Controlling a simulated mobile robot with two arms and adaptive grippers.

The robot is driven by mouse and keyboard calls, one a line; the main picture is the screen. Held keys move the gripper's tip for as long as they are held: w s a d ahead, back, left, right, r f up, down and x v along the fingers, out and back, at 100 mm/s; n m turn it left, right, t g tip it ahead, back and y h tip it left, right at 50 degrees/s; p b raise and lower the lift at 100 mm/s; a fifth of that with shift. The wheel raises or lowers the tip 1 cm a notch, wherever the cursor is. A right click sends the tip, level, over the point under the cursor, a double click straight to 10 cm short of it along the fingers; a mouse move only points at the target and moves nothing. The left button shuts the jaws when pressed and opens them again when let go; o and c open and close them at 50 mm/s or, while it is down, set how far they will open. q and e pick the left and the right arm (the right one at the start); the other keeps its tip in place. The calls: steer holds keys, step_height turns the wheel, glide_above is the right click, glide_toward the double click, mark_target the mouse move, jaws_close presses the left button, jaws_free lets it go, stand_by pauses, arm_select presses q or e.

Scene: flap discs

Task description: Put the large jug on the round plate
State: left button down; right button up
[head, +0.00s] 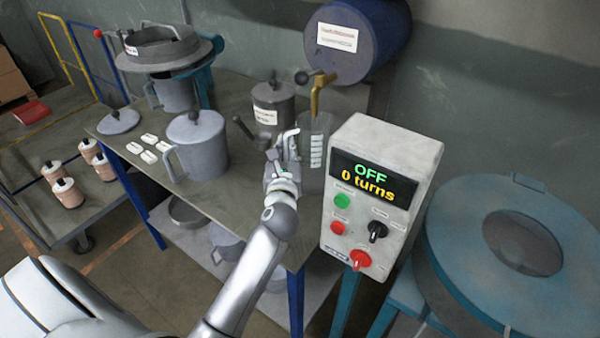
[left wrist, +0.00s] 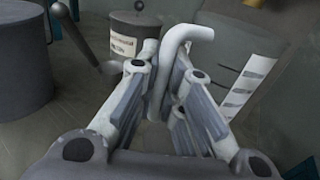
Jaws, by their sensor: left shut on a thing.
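A tall grey see-through jug (head: 315,150) with a strip of white marks stands upright below a brass tap. It also shows in the left wrist view (left wrist: 222,62). My left gripper (head: 284,162) is at the jug's left side. In the left wrist view its fingers (left wrist: 160,105) are closed around the pale hooked handle (left wrist: 186,35) of this jug. The jug's base is hidden by the control box and my arm. I cannot tell which thing is the round plate; a flat round disc with a knob (head: 118,122) lies at the table's left. My right gripper is out of view.
The control box (head: 375,190) reading "OFF, 0 turns" stands close right of the jug. A blue drum (head: 368,35) with the brass tap (head: 320,88) is behind. A lidded grey pot (head: 200,145) and labelled can (head: 273,103) stand left. White tablets (head: 150,139) lie left of the pot.

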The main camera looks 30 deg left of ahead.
arm_select(q)
step_height(320, 180, down, 3)
steer(key=shift+s+r, duration=0.1)
steer(key=shift+r, duration=0.1)
step_height(320, 180, down, 3)
steer(key=shift+f+b, duration=0.15)
steer(key=shift+b, duration=0.7)
steer(key=shift+f, duration=0.35)
steer(key=shift+f, duration=0.2)
steer(key=c, duration=1.5)
jaws_free()
steer(key=shift+c, duration=0.2)
